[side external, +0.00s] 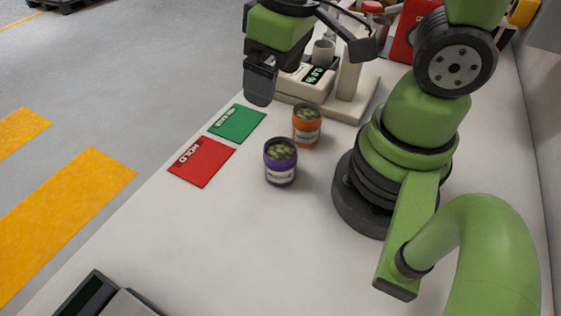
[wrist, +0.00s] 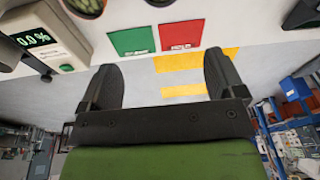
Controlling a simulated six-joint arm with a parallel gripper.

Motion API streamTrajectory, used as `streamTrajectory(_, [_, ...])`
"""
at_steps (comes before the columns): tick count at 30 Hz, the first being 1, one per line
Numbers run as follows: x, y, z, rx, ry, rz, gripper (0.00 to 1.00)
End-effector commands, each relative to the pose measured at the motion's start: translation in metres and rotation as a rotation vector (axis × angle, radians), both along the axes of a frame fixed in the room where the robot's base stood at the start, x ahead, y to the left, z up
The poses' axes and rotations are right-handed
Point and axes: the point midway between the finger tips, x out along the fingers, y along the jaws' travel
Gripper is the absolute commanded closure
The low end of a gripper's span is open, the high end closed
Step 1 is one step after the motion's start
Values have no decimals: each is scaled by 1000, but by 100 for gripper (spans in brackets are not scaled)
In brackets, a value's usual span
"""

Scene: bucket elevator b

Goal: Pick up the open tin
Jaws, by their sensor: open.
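An orange tin (side external: 306,128) with a pale label stands upright on the bench in the side view. A purple tin (side external: 280,165) with a pale label stands just in front of it. Both show greenish contents at the top, so I cannot tell them apart by a lid. In the wrist view, parts of the orange tin (wrist: 86,6) and the purple tin (wrist: 158,2) show at the top edge. My gripper (side external: 260,88) is raised above the bench, left of and behind the tins. In the wrist view my gripper (wrist: 160,64) has its fingers wide apart, with nothing between them.
A green card (side external: 237,123) and a red HOLD card (side external: 202,162) lie left of the tins. A measuring device (side external: 305,80) with a lit display stands behind them, close to my gripper. A dark-screened device (side external: 88,298) sits at the front left. The bench's front middle is clear.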

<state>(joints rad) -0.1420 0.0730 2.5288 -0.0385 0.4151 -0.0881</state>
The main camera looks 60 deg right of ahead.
Motion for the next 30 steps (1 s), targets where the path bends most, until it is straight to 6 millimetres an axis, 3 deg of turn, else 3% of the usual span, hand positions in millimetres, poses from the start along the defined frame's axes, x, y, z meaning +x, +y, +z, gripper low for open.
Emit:
streamTrajectory(3, [-5,3,-34,-39,97,102,12])
streamTrajectory(6, [-9,4,-52,-56,142,161,12])
streamTrajectory(21, [-13,6,-104,-68,176,206,12])
streamTrajectory(30, [-12,8,-121,-68,175,206,12])
